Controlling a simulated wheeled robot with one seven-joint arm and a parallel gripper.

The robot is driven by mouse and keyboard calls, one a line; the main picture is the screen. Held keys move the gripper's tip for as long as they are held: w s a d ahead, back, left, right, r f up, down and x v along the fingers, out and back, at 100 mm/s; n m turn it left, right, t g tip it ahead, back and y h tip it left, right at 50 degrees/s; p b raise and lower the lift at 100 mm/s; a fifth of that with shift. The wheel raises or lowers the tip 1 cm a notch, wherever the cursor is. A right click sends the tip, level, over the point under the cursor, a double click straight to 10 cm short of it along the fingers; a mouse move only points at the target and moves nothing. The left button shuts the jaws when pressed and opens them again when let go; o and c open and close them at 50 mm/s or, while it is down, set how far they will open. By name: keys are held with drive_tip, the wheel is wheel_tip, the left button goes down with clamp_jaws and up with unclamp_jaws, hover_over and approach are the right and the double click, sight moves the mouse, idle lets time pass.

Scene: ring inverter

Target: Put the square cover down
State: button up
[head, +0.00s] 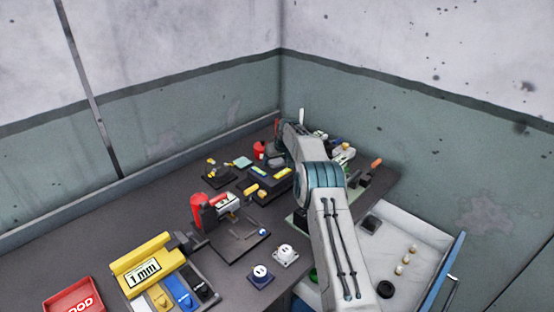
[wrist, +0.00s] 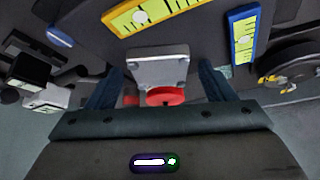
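In the wrist view, my gripper (wrist: 161,70) has its two dark blue fingers spread apart. A light grey square piece (wrist: 158,60), which may be the square cover, shows between them with a gap on each side. I cannot tell its height relative to the fingertips. A red round part (wrist: 165,96) shows at its near edge, partly hidden by the gripper body. In the head view, my arm reaches over the far part of the dark bench (head: 110,232), and the gripper is mostly hidden behind the arm. I cannot make out the square piece there.
Yellow (wrist: 160,12) and blue-framed (wrist: 243,38) blocks lie close beyond the fingers. In the head view, a yellow 1 mm holder (head: 142,266), a red bin (head: 74,297) and a white socket piece (head: 286,254) stand nearer. A pale tray (head: 425,230) holding small parts is at right.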

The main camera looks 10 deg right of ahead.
drive_tip(key=shift+r, duration=0.1)
drive_tip(key=shift+r, duration=0.15)
drive_tip(key=b+v, duration=0.3)
drive_tip(key=v, duration=0.9)
drive_tip(key=s+a+r+m+g+h, duration=0.1)
drive_tip(key=s+r, duration=0.4)
drive_tip(key=s, duration=0.6)
drive_tip(key=s+a+r, duration=0.1)
drive_tip(key=s+r, duration=0.5)
drive_tip(key=s, duration=0.6)
drive_tip(key=s+f+m, duration=0.1)
drive_tip(key=s+f, duration=0.2)
drive_tip(key=s, duration=1.1)
drive_tip(key=s+f+g, duration=0.1)
drive_tip(key=s+f, duration=0.2)
drive_tip(key=s, duration=1.2)
drive_tip(key=shift+s+d+f+m+g, duration=0.25)
drive_tip(key=shift+s+m+g, duration=0.05)
drive_tip(key=shift+m, duration=0.1)
drive_tip(key=shift+c, duration=0.4)
